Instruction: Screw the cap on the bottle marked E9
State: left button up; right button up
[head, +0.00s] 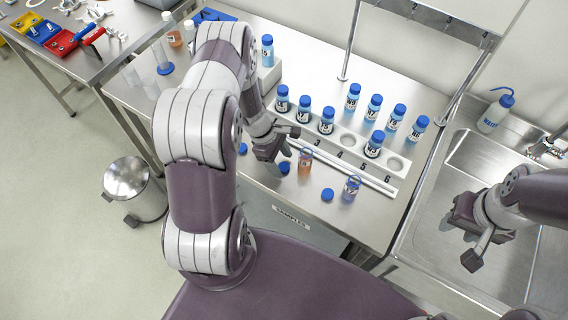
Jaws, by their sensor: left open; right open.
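Two uncapped bottles stand on the steel bench in front of the rack: one with orange liquid (305,163) and one with bluish liquid (351,189). Their labels are too small to read, so I cannot tell which is E9. Loose blue caps lie on the bench: one (284,167) left of the orange bottle, one (328,195) between the two bottles, and one (242,149) further left, partly hidden by my arm. My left gripper (274,158) is open and empty, just left of the orange bottle and close to the nearest cap. My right gripper (462,240) is open and empty above the sink.
A white numbered rack (340,158) holds several blue-capped bottles, with some empty holes. The sink (490,180) with a wash bottle (495,112) lies right. Glassware and another orange bottle (173,35) stand back left. Bare bench lies near the front sign (291,216).

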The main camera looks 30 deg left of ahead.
aim_at(282, 165)
pick_arm(q)
jog(key=shift+d+f, duration=0.2)
jog(key=shift+f, duration=0.35)
jog(key=c, duration=1.1)
jog(key=shift+r, duration=0.55)
notch_tip(282, 165, up, 3)
jog(key=shift+r+b, duration=0.1)
jog(key=shift+b, duration=0.65)
jog(key=s+d+r, duration=0.2)
jog(key=s, duration=0.1)
jog(key=s+d+r+b, duration=0.1)
jog(key=s+d+r, duration=0.1)
jog(key=d, duration=0.1)
jog(key=s+d+r+b, duration=0.1)
jog(key=s+d+r, duration=0.1)
jog(key=s, duration=0.1)
jog(key=shift+s+d+r, duration=0.35)
jog(key=shift+d+r, duration=0.05)
